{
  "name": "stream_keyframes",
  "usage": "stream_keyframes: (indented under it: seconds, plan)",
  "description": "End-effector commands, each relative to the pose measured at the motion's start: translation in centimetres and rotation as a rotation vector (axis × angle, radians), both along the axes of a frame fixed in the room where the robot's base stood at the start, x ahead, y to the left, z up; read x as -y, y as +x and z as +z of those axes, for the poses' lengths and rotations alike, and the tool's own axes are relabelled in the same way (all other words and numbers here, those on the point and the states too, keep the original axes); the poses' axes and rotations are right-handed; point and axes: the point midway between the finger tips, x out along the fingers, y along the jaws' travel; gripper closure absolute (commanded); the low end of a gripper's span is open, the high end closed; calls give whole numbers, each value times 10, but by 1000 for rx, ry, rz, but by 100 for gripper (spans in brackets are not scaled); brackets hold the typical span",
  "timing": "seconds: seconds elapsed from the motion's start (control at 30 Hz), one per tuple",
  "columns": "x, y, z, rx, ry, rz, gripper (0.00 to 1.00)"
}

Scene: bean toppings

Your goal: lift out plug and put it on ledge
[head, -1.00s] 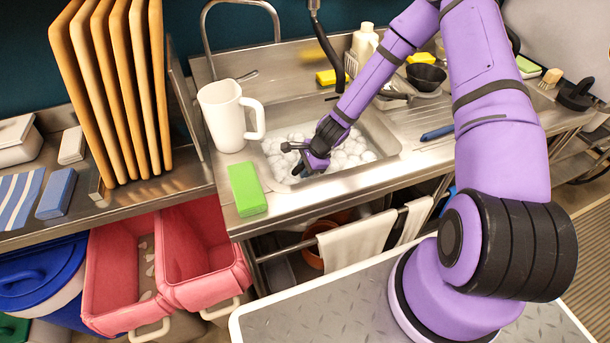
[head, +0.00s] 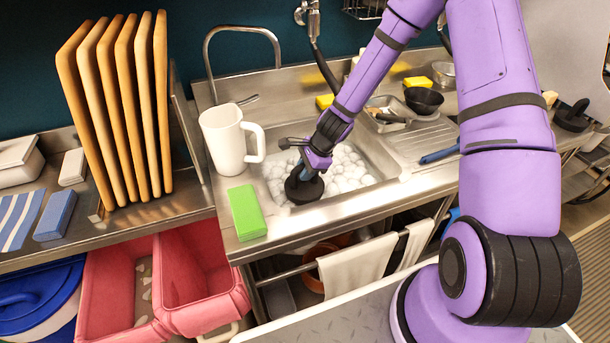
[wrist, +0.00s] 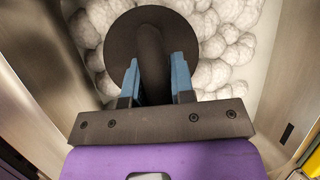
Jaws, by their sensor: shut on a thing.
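The plug (head: 304,191) is a dark round disc with a raised grip. In the wrist view the plug (wrist: 120,42) shows as a wide dark disc, its grip between the two blue fingers. My gripper (head: 312,170) is shut on the plug, and it shows in the wrist view too (wrist: 155,78). The plug is held above the white foam in the sink (head: 385,172), near the sink's front-left part. The sink bottom and drain are hidden by the foam. The steel ledge (head: 300,221) runs along the sink's front.
A green sponge (head: 246,212) lies on the counter left of the sink. A white jug (head: 225,140) stands behind it. A blue-handled tool (head: 438,156) lies on the drainer at right. Wooden boards (head: 115,110) stand at far left. The front ledge looks clear right of the sponge.

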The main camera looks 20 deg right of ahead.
Motion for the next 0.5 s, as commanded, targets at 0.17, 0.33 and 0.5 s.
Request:
stream_keyframes:
  seconds: [0.17,0.33,0.5]
  plan:
    - [0,0,13,2,-1,1,100]
    - [0,0,25,2,-1,0,100]
    - [0,1,36,2,-1,0,100]
